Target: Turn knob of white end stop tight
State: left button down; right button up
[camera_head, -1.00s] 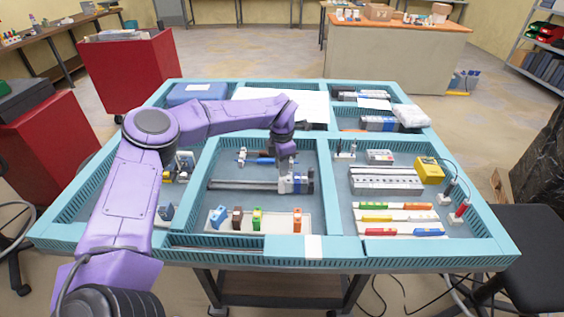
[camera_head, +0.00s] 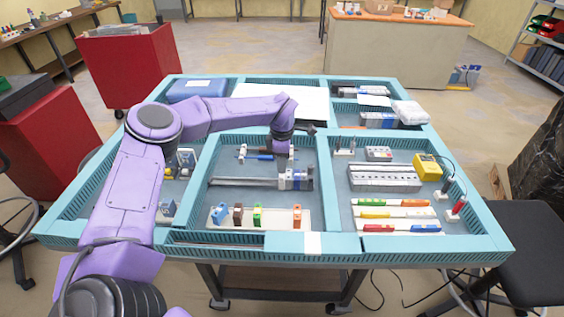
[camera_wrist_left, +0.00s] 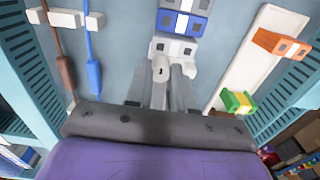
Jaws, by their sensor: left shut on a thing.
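The white end stop (camera_wrist_left: 173,48) sits at the near end of a row of white and blue blocks in the left wrist view. In the head view this row (camera_head: 296,179) stands at the right end of a long grey rail (camera_head: 240,182). My left gripper (camera_head: 282,148) points down over the left part of the row. In the left wrist view the fingers of my left gripper (camera_wrist_left: 162,82) are shut on a small pale knob (camera_wrist_left: 161,68) beside the end stop. The gripper hides part of the rail. My right gripper is in neither view.
A white strip (camera_head: 268,217) with blue, brown, green and orange blocks lies in front of the rail. Teal walls (camera_head: 333,190) divide the table into compartments. The right compartment holds several coloured pens and terminal blocks.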

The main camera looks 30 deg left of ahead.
pick_arm(q)
jog(key=shift+r, duration=0.1)
jog(key=c, duration=1.3)
grip_release()
jog(key=shift+o, duration=0.2)
notch_tip(320, 180, up, 10)
jog(key=b, duration=0.2)
jog(key=shift+r, duration=0.25)
